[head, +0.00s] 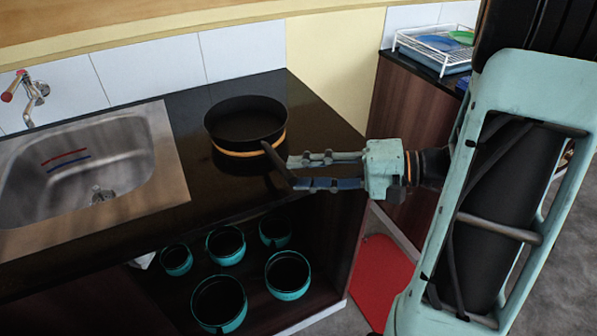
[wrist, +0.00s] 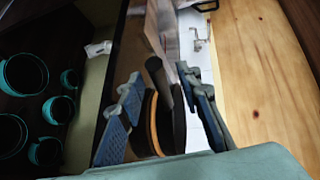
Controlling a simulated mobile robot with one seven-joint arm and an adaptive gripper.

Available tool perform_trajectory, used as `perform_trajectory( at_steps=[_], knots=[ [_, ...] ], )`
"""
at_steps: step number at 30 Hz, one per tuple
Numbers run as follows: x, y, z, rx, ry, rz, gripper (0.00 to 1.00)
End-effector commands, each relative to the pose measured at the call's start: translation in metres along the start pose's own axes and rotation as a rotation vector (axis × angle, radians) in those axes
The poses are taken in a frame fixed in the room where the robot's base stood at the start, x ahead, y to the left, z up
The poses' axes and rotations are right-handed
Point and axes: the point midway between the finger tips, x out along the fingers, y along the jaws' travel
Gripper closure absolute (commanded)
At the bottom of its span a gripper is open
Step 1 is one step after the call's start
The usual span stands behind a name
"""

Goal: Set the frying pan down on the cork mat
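The black frying pan (head: 240,122) sits upright on the counter at the centre of the head view. The tan edge of the round cork mat (head: 250,152) shows directly beneath it, and the pan appears to rest on it. The pan's handle (head: 277,162) points toward the front right, to my gripper (head: 293,172). The gripper's two fingers are spread, with the handle between them. In the wrist view the handle (wrist: 157,75) lies between the fingers with gaps on both sides. The mat's edge (wrist: 152,125) also shows there. Most of the mat is hidden under the pan.
A steel sink (head: 90,170) with a tap (head: 35,88) is left of the pan. Several teal-rimmed pots (head: 288,275) stand on the shelf below. A white dish rack (head: 435,45) is on the back-right counter. The glossy counter (head: 320,120) is clear right of the pan.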

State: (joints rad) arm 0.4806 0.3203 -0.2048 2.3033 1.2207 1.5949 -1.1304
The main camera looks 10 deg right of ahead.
Motion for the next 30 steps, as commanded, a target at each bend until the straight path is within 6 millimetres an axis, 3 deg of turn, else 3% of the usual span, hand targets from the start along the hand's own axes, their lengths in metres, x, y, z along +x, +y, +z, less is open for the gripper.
perform_trajectory(
  at_steps=[9,15,30],
  knots=[
    [-0.069,0.001,-0.001,0.001,0.005,0.002,0.68],
    [-0.097,0.001,0.0,0.0,0.002,0.001,0.68],
    [-0.105,0.0,0.0,0.001,0.0,0.001,0.68]
  ],
)
